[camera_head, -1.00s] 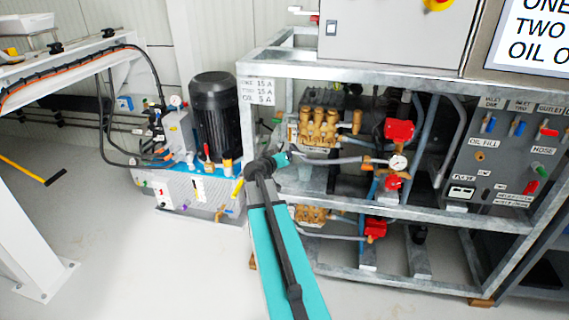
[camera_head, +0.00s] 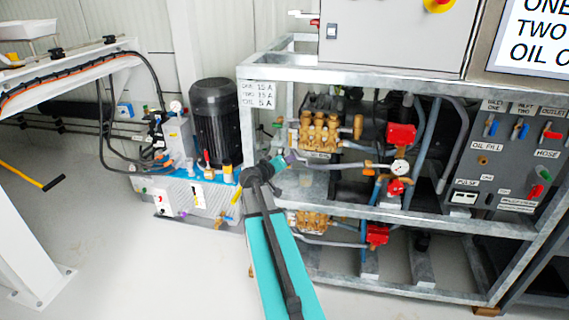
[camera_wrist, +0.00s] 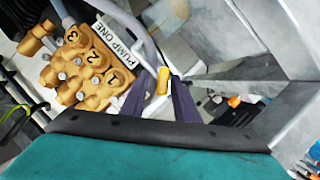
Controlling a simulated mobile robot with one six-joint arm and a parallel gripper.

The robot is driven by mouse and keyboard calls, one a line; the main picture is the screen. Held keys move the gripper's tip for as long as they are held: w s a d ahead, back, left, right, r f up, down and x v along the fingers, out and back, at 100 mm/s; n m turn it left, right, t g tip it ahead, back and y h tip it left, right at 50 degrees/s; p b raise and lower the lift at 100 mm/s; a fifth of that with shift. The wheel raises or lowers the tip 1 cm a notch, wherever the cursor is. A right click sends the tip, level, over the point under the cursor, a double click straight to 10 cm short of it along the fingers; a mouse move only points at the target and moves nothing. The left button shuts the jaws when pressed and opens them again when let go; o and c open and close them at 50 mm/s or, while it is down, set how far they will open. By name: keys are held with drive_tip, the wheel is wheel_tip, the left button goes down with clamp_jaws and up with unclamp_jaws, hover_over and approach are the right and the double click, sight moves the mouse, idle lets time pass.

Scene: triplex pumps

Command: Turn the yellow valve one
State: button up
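A small yellow handle (camera_wrist: 163,80), apparently the yellow valve, shows in the wrist view beside the "PUMP ONE" label (camera_wrist: 117,48). My gripper (camera_wrist: 161,88) has its two dark fingers apart, one on each side of the handle. I cannot tell whether either finger touches it. The brass pump block (camera_wrist: 88,65) with numbers 1, 2 and 3 is to the left. In the head view my gripper (camera_head: 289,158) is at the left front of the frame, just below the upper brass pump (camera_head: 320,132). The handle cannot be made out there, likely hidden by the gripper.
The grey metal frame (camera_head: 350,72) surrounds the pumps, with a post close to my arm. A gauge (camera_head: 401,167) and red parts (camera_head: 401,134) sit right of the gripper. A black motor unit (camera_head: 216,120) stands left. The floor at left front is clear.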

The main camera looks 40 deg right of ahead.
drive_tip(key=shift+a, duration=0.2)
drive_tip(key=p+v, duration=0.1)
drive_tip(key=v, duration=1.2)
drive_tip(key=shift+a, duration=0.25)
drive_tip(key=shift+r, duration=0.1)
idle(6.2)
